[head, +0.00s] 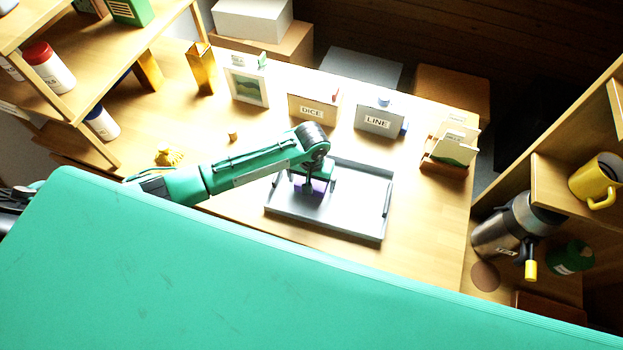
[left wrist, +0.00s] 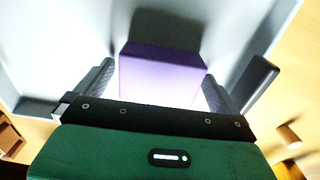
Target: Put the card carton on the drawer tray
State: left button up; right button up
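A purple carton (left wrist: 160,78), which I take for the card carton, lies between the fingers of my left gripper (left wrist: 158,85). The ribbed pads sit close against both its sides, so the gripper looks shut on it. In the head view my left gripper (head: 317,187) points down inside the grey drawer tray (head: 352,232), towards its left part. Only a small purple patch of the carton (head: 318,186) shows below the gripper. I cannot tell whether the carton touches the tray floor. My right gripper is not in view.
Behind the tray stand a DICE box (head: 312,111), a LINE box (head: 379,121) and a picture frame (head: 247,86). A card holder (head: 446,160) stands at the right. A yellow object (head: 169,157) lies left of the tray. The tray's right half is clear.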

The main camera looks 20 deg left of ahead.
aim_at(312, 181)
pick_arm(q)
jog(key=shift+r, duration=0.15)
notch_tip(312, 181, up, 12)
jog(key=b, duration=0.1)
dwell(0.4)
dwell(0.4)
